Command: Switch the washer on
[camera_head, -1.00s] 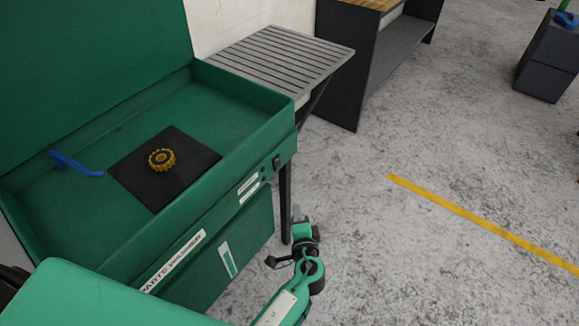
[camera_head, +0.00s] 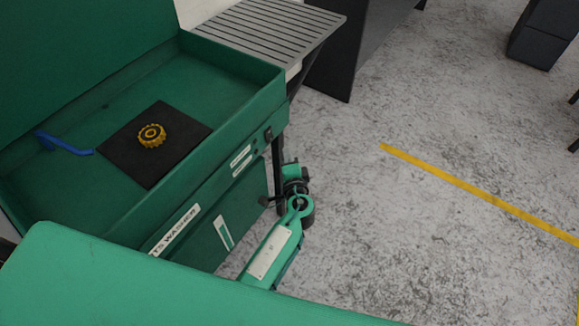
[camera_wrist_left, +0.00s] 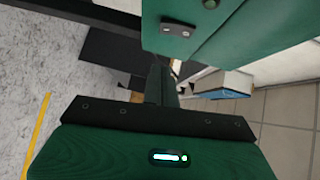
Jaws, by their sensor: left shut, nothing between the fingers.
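The green parts washer (camera_head: 112,215) stands at the left with its lid up. A small dark switch (camera_head: 268,134) sits on its front panel near the right corner. In the left wrist view, a dark plate with two small dots (camera_wrist_left: 178,29) on the green panel looks like that switch. My left gripper (camera_head: 291,167) is shut and empty, just in front of and below the switch, apart from it in the head view. In the left wrist view its closed fingers (camera_wrist_left: 161,82) point toward the washer. My right gripper is not in view.
A yellow-black gear (camera_head: 152,135) lies on a black mat (camera_head: 190,140) in the washer basin, beside a blue spout (camera_head: 65,145). A slatted grey table (camera_head: 265,35) adjoins the washer's right. Floor with a yellow line (camera_head: 470,190) is open at the right.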

